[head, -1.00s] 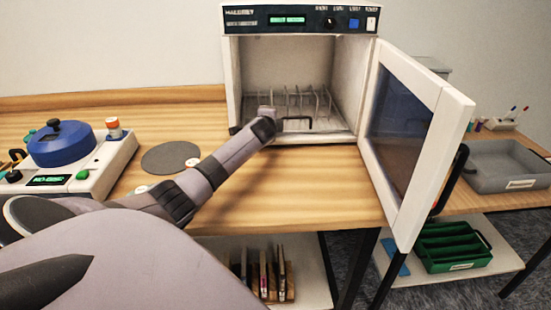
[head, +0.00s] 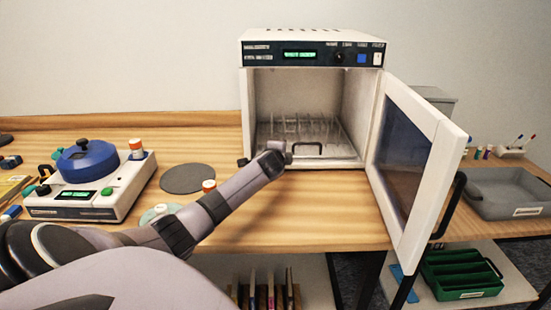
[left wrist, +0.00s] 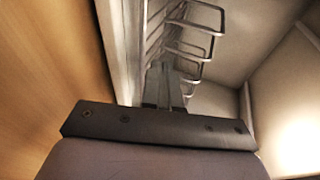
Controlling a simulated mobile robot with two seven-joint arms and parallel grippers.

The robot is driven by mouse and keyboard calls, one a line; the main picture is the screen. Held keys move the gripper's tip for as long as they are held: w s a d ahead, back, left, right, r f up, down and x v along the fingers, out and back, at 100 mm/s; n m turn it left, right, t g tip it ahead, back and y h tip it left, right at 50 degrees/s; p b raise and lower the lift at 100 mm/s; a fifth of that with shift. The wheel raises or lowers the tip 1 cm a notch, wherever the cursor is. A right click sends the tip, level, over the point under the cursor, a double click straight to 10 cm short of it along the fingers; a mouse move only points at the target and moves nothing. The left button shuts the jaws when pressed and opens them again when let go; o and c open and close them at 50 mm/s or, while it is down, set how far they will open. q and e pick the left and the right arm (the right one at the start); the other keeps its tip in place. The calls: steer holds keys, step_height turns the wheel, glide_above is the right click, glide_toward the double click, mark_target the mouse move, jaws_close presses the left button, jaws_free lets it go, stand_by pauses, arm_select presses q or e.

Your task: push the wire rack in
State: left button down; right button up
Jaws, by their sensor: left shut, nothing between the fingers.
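The wire rack (head: 318,128) lies low inside the open white cabinet (head: 248,110), its upright wire loops standing in a row. Its dark handle (head: 306,145) is at the front, near the cabinet opening. In the left wrist view the wire loops (left wrist: 192,50) run away beyond the fingers. My left gripper (head: 278,148) is at the left part of the opening, left of the handle. In the left wrist view its fingers (left wrist: 164,88) are shut and empty, close to the rack wires; I cannot tell whether they touch. My right gripper is not in view.
The cabinet door (head: 415,165) stands wide open on the right. A blue-lidded device (head: 88,165) and a grey disc (head: 188,178) are on the wooden bench at left. A grey tray (head: 505,192) and a green crate (head: 460,275) are at right. The bench front is mostly clear.

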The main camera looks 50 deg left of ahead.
arm_select(q)
steer(key=v, duration=0.8)
steer(key=shift+s+d+f, duration=0.1)
steer(key=shift+s, duration=0.05)
